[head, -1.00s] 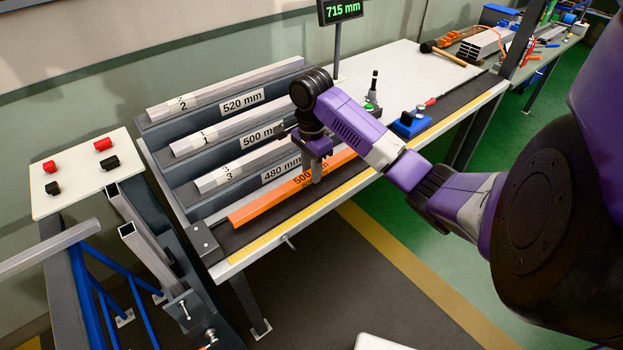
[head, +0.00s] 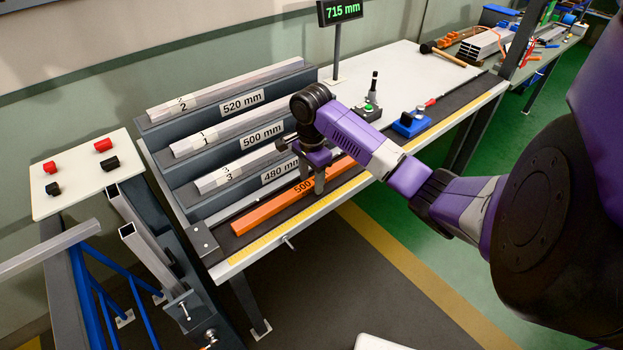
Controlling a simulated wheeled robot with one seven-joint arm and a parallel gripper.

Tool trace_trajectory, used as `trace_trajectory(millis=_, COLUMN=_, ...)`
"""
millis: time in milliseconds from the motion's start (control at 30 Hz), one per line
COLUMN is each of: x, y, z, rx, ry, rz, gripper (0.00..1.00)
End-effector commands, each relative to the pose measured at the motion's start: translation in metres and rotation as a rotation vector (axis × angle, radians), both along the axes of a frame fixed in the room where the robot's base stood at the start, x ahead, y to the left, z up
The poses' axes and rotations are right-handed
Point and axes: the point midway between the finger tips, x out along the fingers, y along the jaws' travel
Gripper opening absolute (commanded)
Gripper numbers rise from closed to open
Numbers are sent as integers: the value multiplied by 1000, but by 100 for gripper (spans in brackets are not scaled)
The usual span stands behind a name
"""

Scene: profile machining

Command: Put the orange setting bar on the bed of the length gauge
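The orange setting bar (head: 262,214), marked 500, lies level along the dark bed (head: 226,243) of the length gauge and looks to rest on it; a small gap underneath cannot be ruled out. Its left end is a little right of the dark end stop block (head: 203,241). My gripper (head: 318,188) points down over the right part of the bar, with its near finger against the front side. It appears shut on the bar; the far finger is hidden. The gauge display (head: 341,10) reads 715 mm.
Behind the bed, a stepped rack holds grey profiles (head: 215,176) labelled 480, 500 and 520 mm. A blue slider block (head: 410,124) with a red handle sits farther right on the gauge. A yellow scale (head: 262,239) runs along the front edge. A mallet (head: 448,54) lies at the back.

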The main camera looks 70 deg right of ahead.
Motion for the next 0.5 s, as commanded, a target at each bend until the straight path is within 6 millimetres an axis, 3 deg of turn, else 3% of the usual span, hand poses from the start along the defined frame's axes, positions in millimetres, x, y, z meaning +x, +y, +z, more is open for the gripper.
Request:
trace_trajectory(millis=267, x=1, y=0, z=10, rx=-1, ry=-3, rz=1, gripper=49)
trace_trajectory(millis=500, x=1, y=0, z=58, rx=-2, ry=-3, rz=1, gripper=49)
